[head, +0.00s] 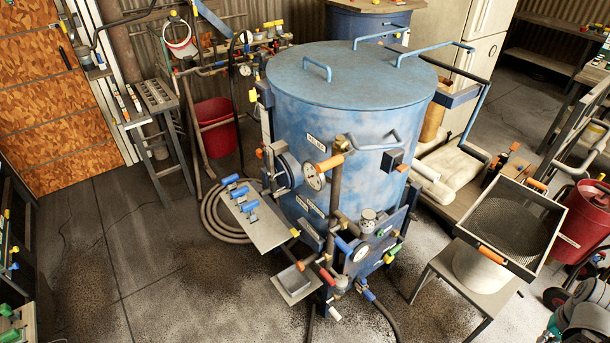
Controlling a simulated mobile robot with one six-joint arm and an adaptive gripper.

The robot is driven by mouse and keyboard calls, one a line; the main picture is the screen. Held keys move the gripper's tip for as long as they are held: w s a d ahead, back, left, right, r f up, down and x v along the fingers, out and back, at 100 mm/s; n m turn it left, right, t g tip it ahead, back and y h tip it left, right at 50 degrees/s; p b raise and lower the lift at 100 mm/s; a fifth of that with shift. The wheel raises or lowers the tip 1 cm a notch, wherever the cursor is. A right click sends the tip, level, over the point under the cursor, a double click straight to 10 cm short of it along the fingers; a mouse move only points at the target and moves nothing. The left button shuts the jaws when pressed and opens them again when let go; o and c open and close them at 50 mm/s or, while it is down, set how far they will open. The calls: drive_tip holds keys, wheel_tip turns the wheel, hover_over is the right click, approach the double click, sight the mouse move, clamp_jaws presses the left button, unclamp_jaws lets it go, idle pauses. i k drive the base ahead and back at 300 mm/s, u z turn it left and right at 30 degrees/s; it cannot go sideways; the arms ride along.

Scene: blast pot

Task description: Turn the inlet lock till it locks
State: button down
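The blast pot is a large blue drum (345,120) with a flat lid (350,72), standing upright in the middle of the head view. Its front carries pipes, gauges, valves and small labels too small to read. I cannot tell which fitting is the inlet lock. Candidates are an orange-handled fitting (331,162) above a round gauge (315,178), a dark round fitting (287,172) at the left, and a red-handled valve (327,276) low down. Whether any is locked cannot be seen. My gripper is not in view.
A side plate (262,226) with blue-handled pieces and a small grey tray (295,284) jut out at the pot's front left. A mesh sieve (512,225) sits over a white bucket at the right. A coiled hose (225,215) lies left of the pot. Floor at front left is clear.

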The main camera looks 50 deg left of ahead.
sight(294, 231)
drive_tip(key=u, duration=0.05)
drive_tip(key=k, duration=1.6)
drive_tip(key=u, duration=1.2)
drive_tip(key=i, duration=1.65)
drive_tip(key=z, duration=0.05)
